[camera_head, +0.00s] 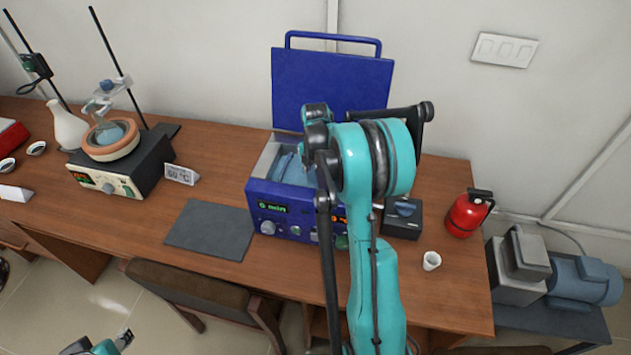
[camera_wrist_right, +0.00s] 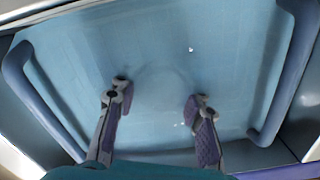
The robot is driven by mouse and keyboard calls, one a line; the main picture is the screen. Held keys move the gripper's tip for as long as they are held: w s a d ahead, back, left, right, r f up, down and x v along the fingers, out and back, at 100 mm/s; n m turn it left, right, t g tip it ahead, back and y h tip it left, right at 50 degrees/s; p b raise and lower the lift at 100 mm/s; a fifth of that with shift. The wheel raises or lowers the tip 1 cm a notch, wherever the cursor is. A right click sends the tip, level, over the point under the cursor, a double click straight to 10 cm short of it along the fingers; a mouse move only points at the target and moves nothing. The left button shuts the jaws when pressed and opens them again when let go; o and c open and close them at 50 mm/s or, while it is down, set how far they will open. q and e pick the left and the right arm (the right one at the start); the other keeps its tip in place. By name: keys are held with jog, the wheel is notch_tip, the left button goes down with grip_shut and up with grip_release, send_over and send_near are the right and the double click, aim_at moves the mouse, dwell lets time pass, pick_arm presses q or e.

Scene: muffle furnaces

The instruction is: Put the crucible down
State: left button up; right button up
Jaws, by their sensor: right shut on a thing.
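My right arm reaches over the blue furnace (camera_head: 285,228), whose lid stands raised, and hides the gripper and part of the chamber in the head view. In the right wrist view, my right gripper (camera_wrist_right: 160,98) has its two fingers either side of a faint, round, bluish outline (camera_wrist_right: 165,82), taken as the crucible. It hardly stands out from the pale blue chamber floor (camera_wrist_right: 150,45), so its height above it cannot be told. My left gripper (camera_head: 123,340) shows only in part at the bottom left of the head view, away from the furnace; its jaw state is unclear.
A small white cup (camera_head: 432,261) stands on the table (camera_head: 455,300) right of my arm. A dark mat (camera_head: 208,230) lies left of the furnace. A black box (camera_head: 402,218) and a red canister (camera_head: 468,213) stand right. Bluish handles (camera_wrist_right: 290,80) flank the chamber.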

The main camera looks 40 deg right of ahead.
jog(key=shift+f, duration=0.1)
jog(key=o, duration=1.1)
